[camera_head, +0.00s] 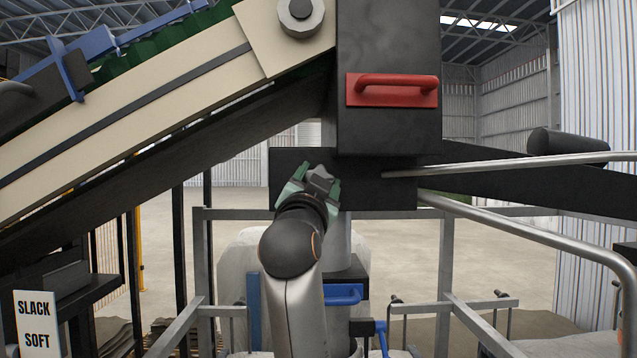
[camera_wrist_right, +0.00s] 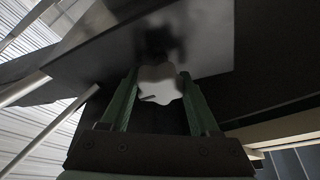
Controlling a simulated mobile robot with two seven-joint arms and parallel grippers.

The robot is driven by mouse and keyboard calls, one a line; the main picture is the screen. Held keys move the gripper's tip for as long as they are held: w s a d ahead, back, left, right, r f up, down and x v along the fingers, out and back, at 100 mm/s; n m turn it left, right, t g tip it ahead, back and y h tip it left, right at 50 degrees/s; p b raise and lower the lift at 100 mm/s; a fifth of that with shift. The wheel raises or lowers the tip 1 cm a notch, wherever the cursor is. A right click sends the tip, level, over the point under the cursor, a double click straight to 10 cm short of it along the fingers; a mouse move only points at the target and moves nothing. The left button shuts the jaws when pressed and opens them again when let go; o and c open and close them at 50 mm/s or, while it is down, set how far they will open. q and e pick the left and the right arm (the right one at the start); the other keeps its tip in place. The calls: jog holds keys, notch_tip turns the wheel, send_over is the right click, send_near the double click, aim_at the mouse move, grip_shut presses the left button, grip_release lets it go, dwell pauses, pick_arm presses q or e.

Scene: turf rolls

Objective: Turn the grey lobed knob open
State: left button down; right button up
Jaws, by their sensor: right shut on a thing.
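The grey lobed knob (camera_head: 319,180) sits on the front of a black box beam (camera_head: 400,190) under the dark column. In the right wrist view the knob (camera_wrist_right: 160,84) shows as a pale lobed disc with a dark slot-like mark near its lower left. My right gripper (camera_head: 308,186) has reached up to it from below. Its two green fingers stand on either side of the knob in the right wrist view (camera_wrist_right: 158,92), shut on it. The fingers hide part of the knob in the head view. My left gripper is not in view.
A red handle (camera_head: 397,88) is on the dark column above. A sloping conveyor (camera_head: 130,120) fills the upper left. Metal bars (camera_head: 520,162) run out to the right. A sign reading SLACK SOFT (camera_head: 38,322) stands at the lower left. Blue handles (camera_head: 343,294) are below.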

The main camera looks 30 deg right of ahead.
jog(key=shift+m+g, duration=0.4)
jog(key=shift+m, duration=0.4)
jog(key=shift+r+m+h, duration=0.1)
jog(key=shift+m+h, duration=0.2)
jog(key=shift+h, duration=0.1)
jog(key=o, duration=1.1)
jog(key=shift+s, duration=0.1)
jog(key=shift+s+a+f, duration=0.2)
jog(key=shift+a+f, duration=0.05)
jog(key=shift+a, duration=0.05)
jog(key=b+v, duration=0.2)
jog(key=v, duration=0.9)
jog(key=shift+s+a, duration=0.15)
jog(key=shift+s, duration=0.15)
